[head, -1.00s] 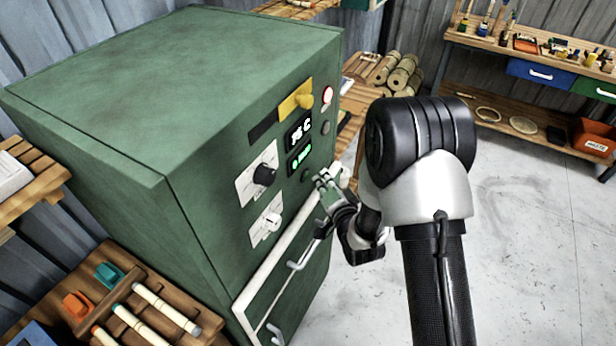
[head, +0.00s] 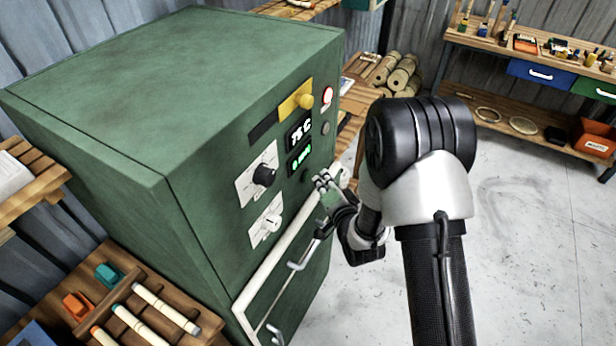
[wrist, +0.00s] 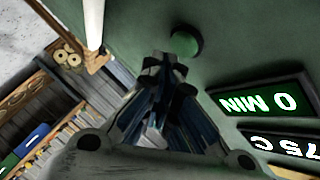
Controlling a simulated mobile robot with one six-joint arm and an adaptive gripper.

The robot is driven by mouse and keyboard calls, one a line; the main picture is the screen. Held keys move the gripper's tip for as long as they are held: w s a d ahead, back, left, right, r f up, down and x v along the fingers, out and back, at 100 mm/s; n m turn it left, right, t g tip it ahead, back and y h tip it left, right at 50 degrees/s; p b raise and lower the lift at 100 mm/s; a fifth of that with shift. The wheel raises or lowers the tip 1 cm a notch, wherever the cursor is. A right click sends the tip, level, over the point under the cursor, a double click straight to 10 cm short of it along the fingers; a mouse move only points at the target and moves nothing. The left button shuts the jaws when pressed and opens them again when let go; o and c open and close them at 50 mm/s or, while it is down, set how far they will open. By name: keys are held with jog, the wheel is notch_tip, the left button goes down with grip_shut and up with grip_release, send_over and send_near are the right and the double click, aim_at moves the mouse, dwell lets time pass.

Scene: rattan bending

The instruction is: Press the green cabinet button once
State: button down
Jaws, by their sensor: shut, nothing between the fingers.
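The green cabinet (head: 130,130) has a control panel on its front face. The round green button (head: 306,175) sits below the lit displays, and it shows large in the wrist view (wrist: 186,42). My gripper (head: 322,181) is shut and empty, its tips just right of the button in the head view. In the wrist view the fingertips (wrist: 165,66) are just below and left of the button and cover a little of its edge. I cannot tell whether they touch it.
The displays (head: 299,132) read 75 C and 0 MIN. The floor at right is clear.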

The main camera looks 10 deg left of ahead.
jog(key=shift+a, duration=0.15)
jog(key=shift+w+a+b, duration=0.1)
jog(key=shift+a+b, duration=0.2)
jog(key=shift+b, duration=0.05)
jog(key=shift+w+a, duration=0.15)
jog(key=shift+a, duration=0.25)
dwell(0.7)
jog(key=shift+d+b, duration=0.1)
jog(key=shift+b, duration=0.2)
jog(key=shift+s+d+b, duration=0.25)
jog(key=shift+d+b, duration=0.05)
jog(key=shift+d, duration=0.4)
jog(key=shift+d, duration=0.1)
jog(key=d, duration=0.1)
jog(key=s+d, duration=0.1)
jog(key=d, duration=0.1)
jog(key=d+b, duration=0.1)
jog(key=shift+s+d, duration=0.3)
jog(key=shift+s, duration=0.1)
